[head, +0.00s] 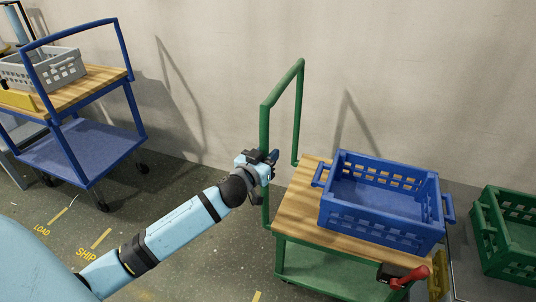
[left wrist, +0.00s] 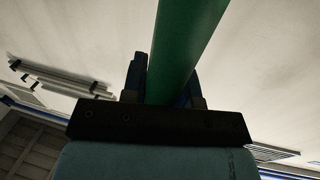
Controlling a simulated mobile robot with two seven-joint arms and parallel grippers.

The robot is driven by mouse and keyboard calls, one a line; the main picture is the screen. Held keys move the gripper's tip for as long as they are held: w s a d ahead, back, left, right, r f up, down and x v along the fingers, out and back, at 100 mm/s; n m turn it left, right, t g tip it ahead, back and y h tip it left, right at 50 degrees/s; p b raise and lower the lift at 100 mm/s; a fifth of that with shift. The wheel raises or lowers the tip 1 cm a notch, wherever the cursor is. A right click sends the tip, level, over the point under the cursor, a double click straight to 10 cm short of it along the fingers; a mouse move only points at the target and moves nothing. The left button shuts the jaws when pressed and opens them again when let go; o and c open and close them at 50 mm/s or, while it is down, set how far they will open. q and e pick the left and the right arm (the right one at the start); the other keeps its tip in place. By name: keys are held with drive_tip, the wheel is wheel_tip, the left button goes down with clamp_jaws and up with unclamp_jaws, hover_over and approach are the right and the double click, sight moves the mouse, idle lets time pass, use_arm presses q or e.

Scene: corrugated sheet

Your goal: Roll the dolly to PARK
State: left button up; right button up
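A green dolly (head: 282,237) with a wooden top stands right of centre in the head view, near the wall. Its tall green handle frame (head: 299,105) rises at its left end. My left gripper (head: 270,160) is at the near post of that handle. In the left wrist view the green handle bar (left wrist: 185,45) runs between the two fingers (left wrist: 168,88), which lie against its sides, so the gripper looks shut on it. A red lever (head: 408,277) sits at the dolly's near right corner. No PARK marking is readable. My right gripper is out of view.
A blue crate (head: 383,222) rests on the dolly's top. A green crate (head: 490,235) is at the right. A blue cart (head: 80,152) carrying a grey crate (head: 40,70) stands at the left. Floor between the carts is clear.

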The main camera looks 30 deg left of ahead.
use_arm(q)
clamp_jaws()
drive_tip(key=shift+s+a, duration=0.1)
drive_tip(key=shift+a, duration=0.3)
drive_tip(key=s+a+p, duration=0.3)
drive_tip(key=a+p, duration=0.1)
drive_tip(key=a, duration=1)
drive_tip(key=s+a+p, duration=0.3)
drive_tip(key=a+p, duration=0.2)
drive_tip(key=a, duration=0.9)
drive_tip(key=shift+s+a+r, duration=0.15)
drive_tip(key=shift+s, duration=0.2)
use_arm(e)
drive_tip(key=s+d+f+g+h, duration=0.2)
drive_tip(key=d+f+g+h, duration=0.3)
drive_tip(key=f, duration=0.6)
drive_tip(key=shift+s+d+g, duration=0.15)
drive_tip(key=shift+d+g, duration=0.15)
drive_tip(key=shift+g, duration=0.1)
use_arm(q)
drive_tip(key=o, duration=0.5)
unclamp_jaws()
drive_tip(key=shift+a, duration=0.1)
drive_tip(key=shift+o, duration=1)
drive_tip(key=shift+s, duration=0.1)
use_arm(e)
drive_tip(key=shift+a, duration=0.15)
